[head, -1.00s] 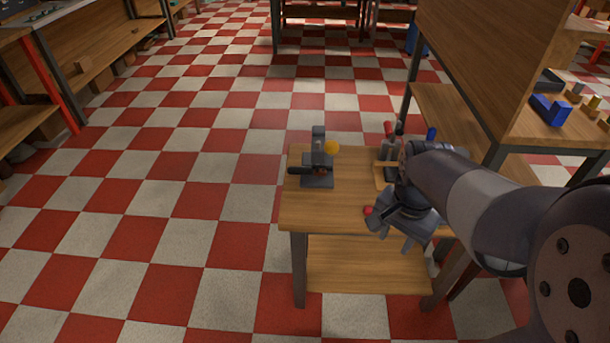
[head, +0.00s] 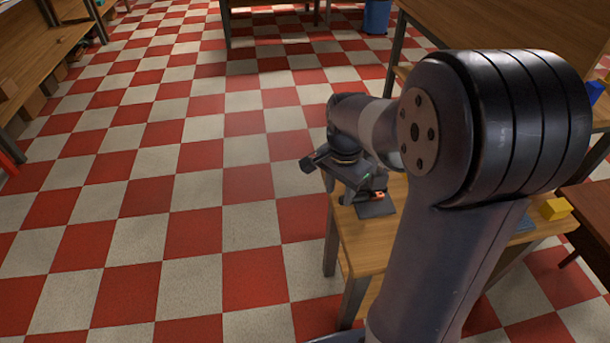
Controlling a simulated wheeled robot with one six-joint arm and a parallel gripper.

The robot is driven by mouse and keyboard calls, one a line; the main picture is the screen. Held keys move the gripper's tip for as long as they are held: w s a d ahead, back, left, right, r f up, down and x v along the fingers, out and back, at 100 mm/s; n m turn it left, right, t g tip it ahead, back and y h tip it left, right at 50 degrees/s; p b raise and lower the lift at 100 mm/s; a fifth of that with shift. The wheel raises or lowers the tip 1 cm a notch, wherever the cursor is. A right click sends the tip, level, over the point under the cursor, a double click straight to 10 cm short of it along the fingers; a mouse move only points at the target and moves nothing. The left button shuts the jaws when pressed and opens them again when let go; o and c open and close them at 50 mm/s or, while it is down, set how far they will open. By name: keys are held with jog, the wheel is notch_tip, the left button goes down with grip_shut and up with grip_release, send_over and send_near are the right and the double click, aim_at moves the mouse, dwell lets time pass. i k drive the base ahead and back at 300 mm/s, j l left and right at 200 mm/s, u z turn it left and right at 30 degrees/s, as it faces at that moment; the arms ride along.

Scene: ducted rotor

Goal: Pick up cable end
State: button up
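My gripper (head: 338,180) is over the left end of the small wooden table (head: 398,235), in front of a dark stand. The stand's flat base (head: 376,210) and a small orange-red part (head: 379,195) show just right of the gripper. The rest of the stand is hidden behind the gripper. I cannot make out the cable end. The gripper's dark parts overlap the stand, so I cannot tell whether it is open or shut, or whether it touches anything.
My arm covers much of the table. A yellow block (head: 555,208) shows to its right. A wooden workbench is at the upper right, and a blue bin (head: 377,16) stands at the back. The checkered floor left of the table is clear.

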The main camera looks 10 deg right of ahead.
aim_at(360, 197)
jog(key=i+j, duration=0.2)
jog(key=j, duration=0.15)
jog(key=i+j, duration=0.15)
jog(key=j, duration=0.15)
jog(key=i+j, duration=0.2)
jog(key=j, duration=0.15)
jog(key=z, duration=1.2)
